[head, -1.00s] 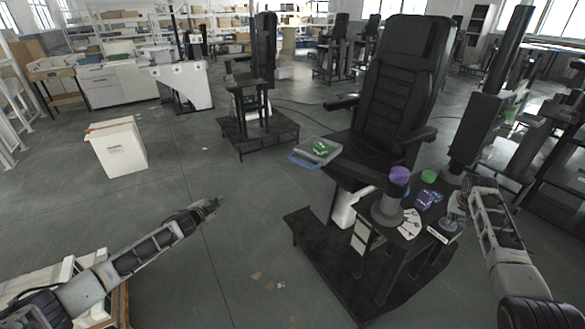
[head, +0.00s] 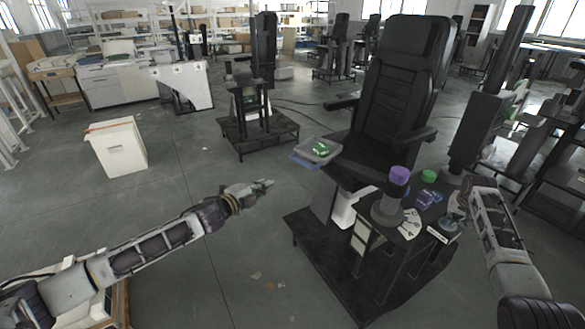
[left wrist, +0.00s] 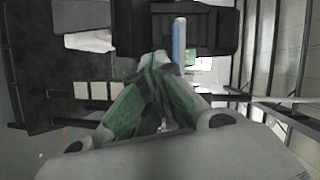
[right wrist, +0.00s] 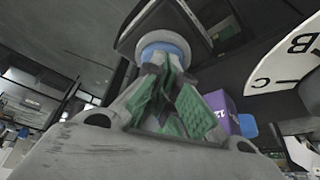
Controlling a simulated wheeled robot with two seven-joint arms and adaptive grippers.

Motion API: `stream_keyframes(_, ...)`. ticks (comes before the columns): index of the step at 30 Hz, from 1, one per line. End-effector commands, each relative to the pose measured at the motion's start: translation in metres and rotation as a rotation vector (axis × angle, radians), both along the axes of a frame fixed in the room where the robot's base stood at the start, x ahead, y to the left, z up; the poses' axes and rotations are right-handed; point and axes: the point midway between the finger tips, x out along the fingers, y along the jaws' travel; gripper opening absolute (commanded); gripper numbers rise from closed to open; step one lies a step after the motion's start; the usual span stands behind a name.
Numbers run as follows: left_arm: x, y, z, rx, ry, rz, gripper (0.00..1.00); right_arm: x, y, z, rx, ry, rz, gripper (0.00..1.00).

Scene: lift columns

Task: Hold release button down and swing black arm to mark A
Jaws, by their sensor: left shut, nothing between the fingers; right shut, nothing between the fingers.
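A white fan-shaped dial (head: 409,224) lies on the dark stand at right; the right wrist view shows its letters B and C (right wrist: 292,62). I cannot tell which dark part is the black arm. My right gripper (head: 453,218) is shut over the stand's right side. In its wrist view its fingertips (right wrist: 166,72) are close to a blue-ringed round part (right wrist: 163,50), perhaps the button; contact is unclear. My left gripper (head: 266,184) is shut and empty, in the air left of the stand.
A clear tray with a blue edge (head: 299,160) holds a green item. A black chair (head: 395,100) stands behind. The floor at centre left is open.

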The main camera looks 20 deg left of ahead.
Motion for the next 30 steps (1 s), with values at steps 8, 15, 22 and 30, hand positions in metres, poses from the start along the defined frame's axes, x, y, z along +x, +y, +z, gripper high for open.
stream_keyframes(8,-0.006,-0.0154,0.0124,0.118,-0.069,-0.047,0.0,-0.001,0.0003,-0.0022,0.0,0.004,0.0,0.0)
stream_keyframes(15,-0.0058,-0.0151,0.0123,0.186,-0.095,-0.057,0.0,-0.001,0.0003,-0.0022,0.001,0.004,0.0,0.0)
stream_keyframes(22,-0.0057,-0.0149,0.0121,0.196,-0.098,-0.057,0.0,-0.001,0.0003,-0.0021,0.001,0.004,0.0,0.0)
stream_keyframes(30,-0.0051,-0.0151,0.012,0.195,-0.098,-0.057,0.0,-0.001,0.0003,-0.0021,0.001,0.004,0.0,0.0)
